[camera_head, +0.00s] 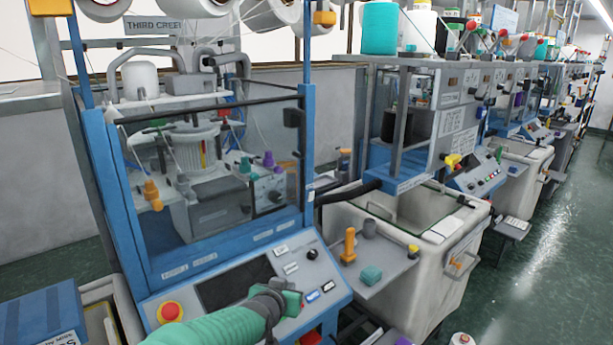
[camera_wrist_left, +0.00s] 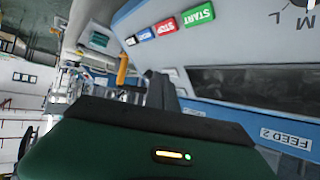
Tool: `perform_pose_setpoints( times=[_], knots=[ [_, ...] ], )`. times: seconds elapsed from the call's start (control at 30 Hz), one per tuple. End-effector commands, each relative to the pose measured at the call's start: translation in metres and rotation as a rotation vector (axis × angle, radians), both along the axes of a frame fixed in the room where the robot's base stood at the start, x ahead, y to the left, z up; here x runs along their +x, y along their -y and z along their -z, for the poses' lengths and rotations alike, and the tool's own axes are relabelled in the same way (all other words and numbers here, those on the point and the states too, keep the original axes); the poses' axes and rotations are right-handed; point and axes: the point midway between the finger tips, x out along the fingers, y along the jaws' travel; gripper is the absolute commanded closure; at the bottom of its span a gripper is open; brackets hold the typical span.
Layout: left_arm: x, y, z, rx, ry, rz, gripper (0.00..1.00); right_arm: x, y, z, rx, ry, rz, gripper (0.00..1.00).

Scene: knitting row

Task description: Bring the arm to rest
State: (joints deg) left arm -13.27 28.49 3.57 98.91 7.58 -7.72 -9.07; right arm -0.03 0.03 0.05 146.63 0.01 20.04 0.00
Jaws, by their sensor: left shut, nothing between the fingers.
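My left arm, in a teal sleeve, comes in at the bottom of the head view. Its left gripper (camera_head: 284,300) is over the sloped blue and grey control panel (camera_head: 165,285) of the nearest knitting machine. The jaws are shut with nothing between them. In the left wrist view the dark green gripper body fills the lower part, with the dark fingers (camera_wrist_left: 161,92) beyond it. A green START button (camera_wrist_left: 199,15), a red button (camera_wrist_left: 166,27) and a blue one lie past the fingers, apart from them in the picture. My right gripper is not in view.
A red round knob (camera_head: 170,312) is on the panel's left. To the right, a grey side shelf (camera_head: 380,268) holds an orange-yellow peg and a teal block. A white bin (camera_head: 455,240) stands beyond it, and more machines recede. The green floor at far right is open.

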Motion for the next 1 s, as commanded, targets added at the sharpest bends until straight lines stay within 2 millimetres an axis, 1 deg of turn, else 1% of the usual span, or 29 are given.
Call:
perform_pose_setpoints(
  times=[0.03, 0.07, 0.1, 0.17, 0.2, 0.27, 0.3, 0.4, 0.5, 0.57, 0.63, 1.0],
  knots=[
    [-0.03, -0.026, 0.011, 0.023, -0.088, -0.025, 1.0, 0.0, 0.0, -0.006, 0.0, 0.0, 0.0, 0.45],
    [-0.049, -0.041, 0.022, 0.038, -0.147, -0.042, 1.0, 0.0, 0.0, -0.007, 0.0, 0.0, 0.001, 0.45],
    [-0.076, -0.061, 0.036, 0.054, -0.224, -0.064, 1.0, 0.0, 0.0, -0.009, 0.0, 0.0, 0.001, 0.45],
    [-0.12, -0.089, 0.054, 0.074, -0.335, -0.099, 1.0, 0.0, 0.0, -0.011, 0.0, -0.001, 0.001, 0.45],
    [-0.15, -0.106, 0.065, 0.084, -0.407, -0.124, 1.0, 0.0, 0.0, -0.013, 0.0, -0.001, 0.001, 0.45],
    [-0.196, -0.129, 0.081, 0.098, -0.513, -0.159, 1.0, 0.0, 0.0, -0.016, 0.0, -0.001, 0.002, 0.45],
    [-0.226, -0.142, 0.09, 0.105, -0.578, -0.181, 1.0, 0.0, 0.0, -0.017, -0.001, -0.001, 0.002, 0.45],
    [-0.288, -0.166, 0.106, 0.112, -0.708, -0.226, 1.0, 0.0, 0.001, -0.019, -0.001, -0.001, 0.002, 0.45],
    [-0.328, -0.179, 0.116, 0.114, -0.788, -0.251, 1.0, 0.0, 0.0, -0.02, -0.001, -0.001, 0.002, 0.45],
    [-0.339, -0.183, 0.119, 0.112, -0.812, -0.26, 1.0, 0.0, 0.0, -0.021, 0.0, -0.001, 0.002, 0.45],
    [-0.344, -0.185, 0.121, 0.113, -0.822, -0.262, 1.0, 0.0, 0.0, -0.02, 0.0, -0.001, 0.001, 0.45],
    [-0.343, -0.179, 0.119, 0.119, -0.819, -0.261, 1.0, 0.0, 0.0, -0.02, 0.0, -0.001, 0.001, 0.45]
  ],
)
